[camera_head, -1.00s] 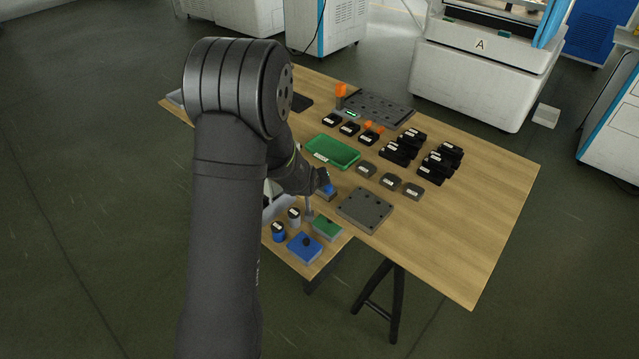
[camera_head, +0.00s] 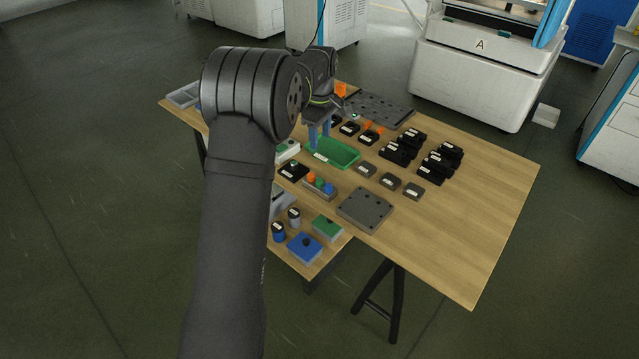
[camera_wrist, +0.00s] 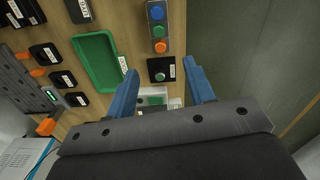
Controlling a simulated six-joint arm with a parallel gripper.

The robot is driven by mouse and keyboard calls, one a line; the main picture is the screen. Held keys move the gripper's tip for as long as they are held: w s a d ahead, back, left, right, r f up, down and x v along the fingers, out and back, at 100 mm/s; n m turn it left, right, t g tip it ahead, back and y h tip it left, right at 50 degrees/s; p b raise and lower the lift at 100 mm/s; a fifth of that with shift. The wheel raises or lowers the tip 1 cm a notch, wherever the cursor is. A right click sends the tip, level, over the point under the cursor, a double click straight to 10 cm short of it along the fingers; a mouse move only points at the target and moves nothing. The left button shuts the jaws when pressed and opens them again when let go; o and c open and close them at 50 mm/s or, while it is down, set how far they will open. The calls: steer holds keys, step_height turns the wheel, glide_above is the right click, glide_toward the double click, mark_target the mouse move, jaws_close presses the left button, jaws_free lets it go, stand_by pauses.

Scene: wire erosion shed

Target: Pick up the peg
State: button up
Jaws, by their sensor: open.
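I cannot tell for sure which thing is the peg. Blue, green and orange round tops stand in a row in a narrow grey holder (camera_head: 331,192); the wrist view shows them at the top, with the blue (camera_wrist: 157,13), green (camera_wrist: 159,31) and orange (camera_wrist: 161,47) ones apart. A black block with a green round top (camera_wrist: 162,77) shows between my fingertips in the wrist view. My gripper (camera_head: 320,138) has blue fingers, open and empty, above the table by the left end of the green tray (camera_head: 345,161).
A dark plate with holes (camera_head: 385,108) and orange pieces lies at the back. Several black blocks (camera_head: 398,152) stand right of the tray. A grey plate (camera_head: 365,209) lies in front. The table's right side is clear.

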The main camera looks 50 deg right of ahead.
glide_above(320, 180)
steer(key=f, duration=1.1)
steer(key=shift+s+a+f, duration=0.2)
steer(key=shift+a+f, duration=0.05)
steer(key=shift+f, duration=0.15)
steer(key=shift+w+d+f, duration=0.1)
steer(key=shift+w+f, duration=0.05)
steer(key=shift+f, duration=1.2)
steer(key=shift+w+d+f, duration=0.1)
steer(key=shift+f, duration=1.25)
steer(key=c, duration=1.1)
